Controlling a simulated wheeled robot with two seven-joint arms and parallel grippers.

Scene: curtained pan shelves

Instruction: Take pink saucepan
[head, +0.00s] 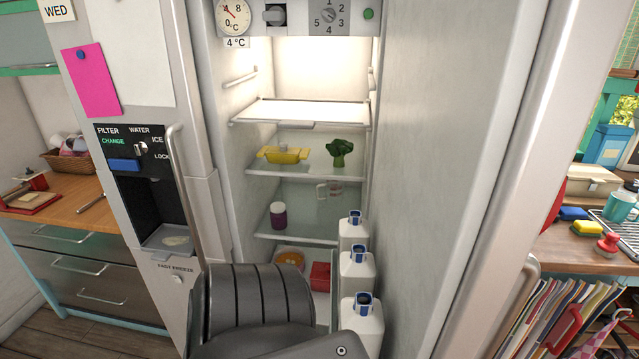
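No pink saucepan shows in the head view, and no curtained pan shelves show either. The view looks into an open fridge (319,111) with lit shelves. A dark grey ribbed part (258,302) fills the bottom middle and covers the lower front of the fridge; it looks like a part of my own arm. No gripper fingertips show, so neither gripper can be seen.
The fridge holds a yellow dish (283,155), broccoli (340,153), a dark jar (278,216) and white bottles (357,270). The open fridge door (440,120) stands at right. A wooden counter (105,225) with drawers is at left; books (570,320) stand at lower right.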

